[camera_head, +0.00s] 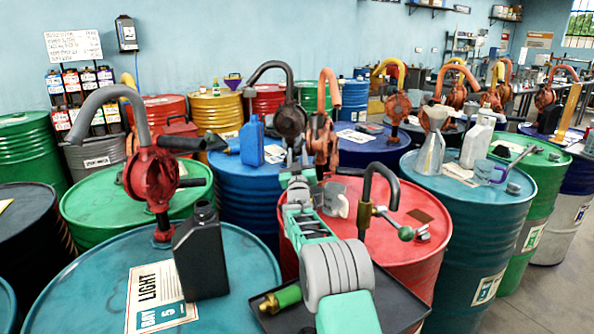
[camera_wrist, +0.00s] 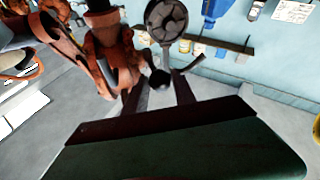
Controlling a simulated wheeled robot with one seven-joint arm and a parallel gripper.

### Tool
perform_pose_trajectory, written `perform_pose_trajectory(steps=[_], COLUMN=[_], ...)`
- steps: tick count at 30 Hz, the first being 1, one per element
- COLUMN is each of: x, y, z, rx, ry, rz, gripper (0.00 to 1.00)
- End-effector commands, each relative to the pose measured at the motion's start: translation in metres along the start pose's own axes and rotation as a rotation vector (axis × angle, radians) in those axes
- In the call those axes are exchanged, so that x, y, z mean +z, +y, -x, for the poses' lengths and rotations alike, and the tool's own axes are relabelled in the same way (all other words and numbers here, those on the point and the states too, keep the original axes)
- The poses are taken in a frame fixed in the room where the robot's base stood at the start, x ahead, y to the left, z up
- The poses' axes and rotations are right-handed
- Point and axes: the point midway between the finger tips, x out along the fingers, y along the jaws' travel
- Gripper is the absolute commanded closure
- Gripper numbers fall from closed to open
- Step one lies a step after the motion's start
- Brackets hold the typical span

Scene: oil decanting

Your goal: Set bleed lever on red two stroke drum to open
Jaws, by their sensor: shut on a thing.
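The red drum (camera_head: 407,205) stands right of centre in the head view, with my arm reaching across its top. An orange-red pump (camera_head: 322,140) with a curved spout rises at its far side; in the wrist view an orange pump body (camera_wrist: 112,55) looms close. My gripper (camera_head: 335,196) is at the near side of this pump. In the wrist view my gripper (camera_wrist: 158,88) has its two dark fingers around a small dark round knob (camera_wrist: 160,79), seemingly the bleed lever's end. The rest of the lever is hidden or too dark to tell.
A black hooked pipe with a brass valve and green knob (camera_head: 406,233) stands on the red drum, right of my arm. A black can (camera_head: 201,252) stands on the teal drum at left. A metal jug (camera_head: 431,150) and other containers stand on the right drum.

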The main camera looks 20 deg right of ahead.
Motion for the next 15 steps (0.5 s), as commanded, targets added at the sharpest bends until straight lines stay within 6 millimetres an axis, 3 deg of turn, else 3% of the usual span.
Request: perform_pose_trajectory(steps=[1, 3, 15], x=[0.018, 0.023, 0.033], y=[-0.002, -0.002, -0.001], z=[0.006, 0.007, 0.008], rx=[-0.002, -0.003, -0.004], ry=[-0.016, -0.021, -0.032], rz=[0.001, 0.001, 0.002], gripper=[1.0, 1.0, 1.0])
